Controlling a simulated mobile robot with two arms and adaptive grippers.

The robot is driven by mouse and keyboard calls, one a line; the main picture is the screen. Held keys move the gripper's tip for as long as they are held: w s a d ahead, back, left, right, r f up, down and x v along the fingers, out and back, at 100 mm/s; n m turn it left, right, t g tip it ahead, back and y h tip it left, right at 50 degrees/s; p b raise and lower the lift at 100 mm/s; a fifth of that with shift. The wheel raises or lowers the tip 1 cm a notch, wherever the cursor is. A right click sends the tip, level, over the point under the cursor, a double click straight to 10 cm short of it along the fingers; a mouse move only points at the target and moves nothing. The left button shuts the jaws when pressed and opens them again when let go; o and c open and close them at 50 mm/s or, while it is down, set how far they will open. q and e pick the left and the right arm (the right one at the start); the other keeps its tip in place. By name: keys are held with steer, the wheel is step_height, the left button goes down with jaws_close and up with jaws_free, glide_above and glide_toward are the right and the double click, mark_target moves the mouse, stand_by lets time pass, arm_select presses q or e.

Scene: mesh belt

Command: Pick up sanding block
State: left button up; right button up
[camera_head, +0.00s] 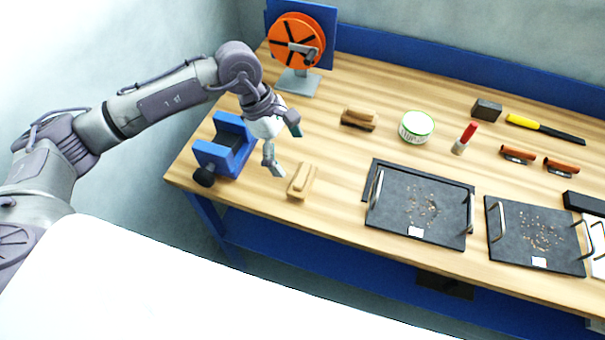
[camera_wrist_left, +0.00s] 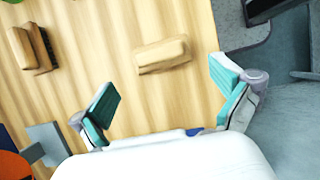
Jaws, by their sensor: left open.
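A tan wooden block (camera_head: 301,181), which looks like the sanding block, lies on the wooden workbench (camera_head: 330,225) near its front edge. It also shows in the left wrist view (camera_wrist_left: 162,55), beyond and between the two fingertips. My left gripper (camera_head: 281,150) is open and empty, above and slightly left of the block in the head view. In the left wrist view my left gripper (camera_wrist_left: 165,92) has its teal pads wide apart, and neither visibly touches the block. My right gripper is not in view.
A blue vise (camera_head: 226,147) stands close left of the block. A brown block with a dark underside (camera_head: 358,119) lies behind it. A dark tray (camera_head: 415,203) with handles is to the right. An orange reel (camera_head: 297,42) stands at the back left.

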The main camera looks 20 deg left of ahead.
mark_target(302, 173)
arm_select(q)
steer(key=shift+p+x, duration=0.45)
steer(key=shift+x, duration=0.6)
steer(key=p+x, duration=0.2)
steer(key=x, duration=0.1)
steer(key=shift+d+f, duration=0.35)
steer(key=shift+f, duration=0.4)
steer(key=c, duration=0.5)
steer(key=shift+w, duration=0.1)
steer(key=c, duration=0.7)
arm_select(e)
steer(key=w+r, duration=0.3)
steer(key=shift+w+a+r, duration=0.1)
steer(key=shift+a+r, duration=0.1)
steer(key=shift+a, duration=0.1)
arm_select(q)
steer(key=shift+r, duration=0.15)
